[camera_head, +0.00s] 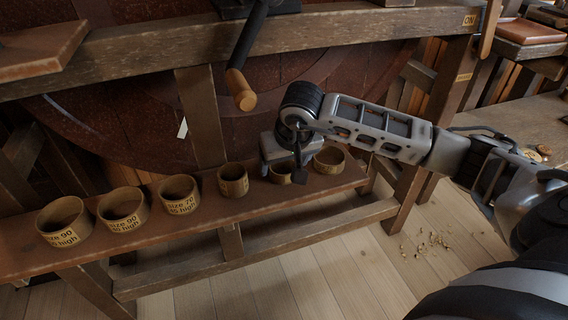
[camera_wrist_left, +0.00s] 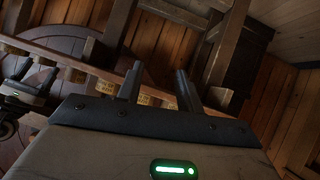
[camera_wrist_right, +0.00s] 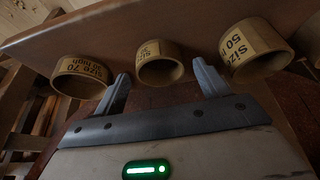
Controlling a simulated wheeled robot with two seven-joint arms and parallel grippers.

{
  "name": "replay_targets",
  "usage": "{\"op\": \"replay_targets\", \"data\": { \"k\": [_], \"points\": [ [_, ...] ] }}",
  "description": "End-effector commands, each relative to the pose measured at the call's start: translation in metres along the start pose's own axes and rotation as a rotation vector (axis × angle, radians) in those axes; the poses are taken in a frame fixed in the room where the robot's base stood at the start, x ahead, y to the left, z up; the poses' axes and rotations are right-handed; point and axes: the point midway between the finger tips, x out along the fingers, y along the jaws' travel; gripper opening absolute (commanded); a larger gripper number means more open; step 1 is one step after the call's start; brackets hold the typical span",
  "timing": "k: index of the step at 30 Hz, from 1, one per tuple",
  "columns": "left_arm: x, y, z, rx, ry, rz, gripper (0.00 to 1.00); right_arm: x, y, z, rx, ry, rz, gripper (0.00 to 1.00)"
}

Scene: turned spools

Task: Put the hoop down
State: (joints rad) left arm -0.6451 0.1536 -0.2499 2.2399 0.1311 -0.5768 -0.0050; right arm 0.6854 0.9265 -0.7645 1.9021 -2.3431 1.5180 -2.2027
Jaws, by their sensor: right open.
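Several tan hoops with printed size labels stand in a row on a brown wooden shelf (camera_head: 205,205). My right gripper (camera_wrist_right: 163,86) is open at the right part of the row. In the right wrist view a small hoop (camera_wrist_right: 160,63) lies between and just beyond its fingertips; I cannot tell whether they touch it. In the head view this hoop (camera_head: 281,175) is partly hidden by the gripper. A hoop marked 50 (camera_wrist_right: 254,48) and one marked 70 (camera_wrist_right: 82,77) stand on either side. My left gripper (camera_wrist_left: 158,84) has its fingers apart and empty.
Larger labelled hoops (camera_head: 64,222) stand at the shelf's left end. A dark crank with a wooden handle (camera_head: 240,90) hangs above the row. A heavy beam (camera_head: 200,50) runs behind. Shavings (camera_head: 430,242) lie on the floor at the right.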

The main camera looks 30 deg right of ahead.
Motion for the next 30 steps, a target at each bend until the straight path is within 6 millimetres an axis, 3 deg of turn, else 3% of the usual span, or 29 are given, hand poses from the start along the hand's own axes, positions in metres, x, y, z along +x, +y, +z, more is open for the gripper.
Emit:
{"op": "replay_targets", "data": {
  "k": [6, 12, 18, 30],
  "points": [
    [-0.011, 0.001, -0.013, 0.003, 0.023, -0.008, 0.36, -0.052, 0.000, -0.002, -0.002, 0.006, 0.000, 0.74],
    [-0.018, 0.000, -0.016, 0.003, 0.031, -0.015, 0.36, -0.087, 0.000, -0.001, 0.000, 0.004, 0.000, 0.74],
    [-0.021, -0.001, -0.019, 0.006, 0.041, -0.021, 0.36, -0.102, 0.000, 0.000, 0.001, 0.001, 0.002, 0.74],
    [-0.022, -0.001, -0.019, 0.003, 0.041, -0.023, 0.36, -0.103, 0.000, 0.000, 0.001, 0.000, 0.001, 0.74]
  ]
}}
